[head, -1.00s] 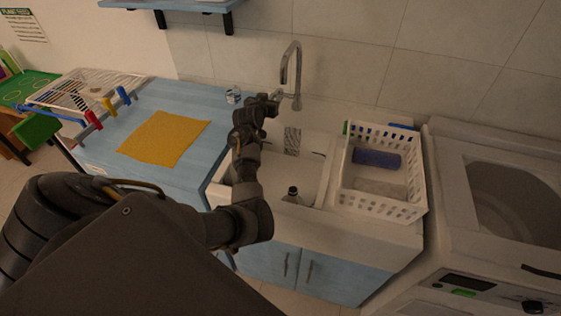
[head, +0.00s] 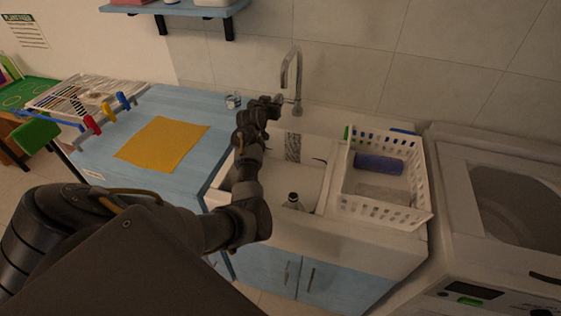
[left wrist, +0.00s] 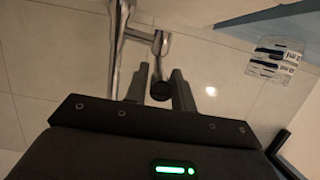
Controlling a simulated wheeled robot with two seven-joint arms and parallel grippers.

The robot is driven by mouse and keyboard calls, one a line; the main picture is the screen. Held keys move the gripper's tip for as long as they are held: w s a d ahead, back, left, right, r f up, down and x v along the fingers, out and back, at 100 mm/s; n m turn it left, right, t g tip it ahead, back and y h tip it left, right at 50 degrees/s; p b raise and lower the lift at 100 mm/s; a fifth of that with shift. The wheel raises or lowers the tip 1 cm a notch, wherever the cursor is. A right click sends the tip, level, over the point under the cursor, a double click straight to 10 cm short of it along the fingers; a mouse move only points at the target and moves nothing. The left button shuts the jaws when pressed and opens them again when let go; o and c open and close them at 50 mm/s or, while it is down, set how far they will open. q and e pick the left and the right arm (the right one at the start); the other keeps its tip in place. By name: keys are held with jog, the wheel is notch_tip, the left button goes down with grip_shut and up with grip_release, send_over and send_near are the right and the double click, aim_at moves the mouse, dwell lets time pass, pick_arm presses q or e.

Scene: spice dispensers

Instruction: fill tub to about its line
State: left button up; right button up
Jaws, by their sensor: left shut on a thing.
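My left gripper (head: 268,104) is at the tap (head: 297,80), just left of its spout. In the left wrist view, the gripper (left wrist: 159,78) is shut on the tap's lever (left wrist: 160,48), with its dark end between the fingers. I cannot make out any water running from the spout. My right gripper is not in view.
A white basket (head: 383,203) stands right of the basin, beside a washing machine (head: 470,262). A yellow cloth (head: 162,143) lies on the counter. A shelf (head: 175,8) hangs above.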

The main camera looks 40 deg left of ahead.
pick_arm(q)
jog(key=shift+r, duration=0.1)
jog(key=shift+w+a+r+p, duration=0.1)
jog(key=shift+w+r+p, duration=0.15)
jog(key=shift+r+p, duration=0.7)
jog(key=shift+r, duration=0.2)
jog(key=shift+w+r, duration=0.15)
jog(key=shift+r, duration=0.2)
jog(key=shift+w+a+r+p, duration=0.15)
jog(key=shift+w+r+p, duration=0.15)
jog(key=shift+r+p, duration=0.3)
jog(key=shift+f, duration=0.15)
dwell(0.7)
dwell(5.0)
